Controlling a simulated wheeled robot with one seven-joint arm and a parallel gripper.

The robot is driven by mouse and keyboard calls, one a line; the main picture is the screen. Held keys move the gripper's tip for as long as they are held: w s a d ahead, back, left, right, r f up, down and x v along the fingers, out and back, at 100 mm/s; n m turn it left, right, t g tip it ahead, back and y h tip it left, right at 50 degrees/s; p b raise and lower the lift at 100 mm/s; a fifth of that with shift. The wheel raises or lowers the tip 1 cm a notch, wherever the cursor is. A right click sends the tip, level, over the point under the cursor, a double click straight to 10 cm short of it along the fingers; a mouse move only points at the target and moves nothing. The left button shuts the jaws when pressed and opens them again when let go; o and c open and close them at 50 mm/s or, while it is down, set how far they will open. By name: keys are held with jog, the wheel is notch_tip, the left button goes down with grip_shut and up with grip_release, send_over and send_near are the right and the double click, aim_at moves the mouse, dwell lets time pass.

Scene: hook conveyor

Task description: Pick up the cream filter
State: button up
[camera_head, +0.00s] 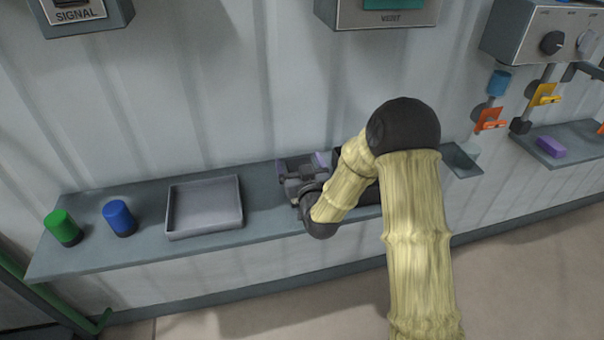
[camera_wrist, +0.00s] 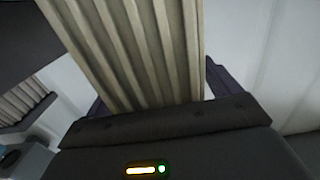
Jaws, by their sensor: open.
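The cream filter (camera_wrist: 140,50) fills the upper middle of the wrist view as a tall pleated block, slightly tilted in the picture. My gripper (camera_wrist: 160,92) is open, with dark purple finger parts showing at both sides of the filter's lower end. I cannot tell whether the fingers touch it. In the head view my gripper (camera_head: 304,162) is low over the wall shelf, right of the grey tray. The filter is not seen there; my arm covers that part of the shelf.
On the shelf (camera_head: 270,202) stand an empty grey tray (camera_head: 204,232), a blue cylinder (camera_head: 119,216) and a green cylinder (camera_head: 62,227). A smaller shelf at right holds a purple block (camera_head: 550,147). Wall boxes hang above. A second pleated piece (camera_wrist: 22,98) shows at the wrist view's left.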

jog(key=shift+w+a, duration=0.2)
jog(key=shift+w, duration=0.1)
jog(key=shift+s+d+r, duration=0.1)
jog(key=shift+s+d, duration=0.2)
jog(key=shift+s, duration=0.2)
jog(key=shift+w+a, duration=0.1)
jog(key=shift+w, duration=0.05)
jog(key=c, duration=1.4)
jog(key=shift+c, duration=0.2)
notch_tip(320, 180, up, 10)
jog(key=shift+b, duration=0.75)
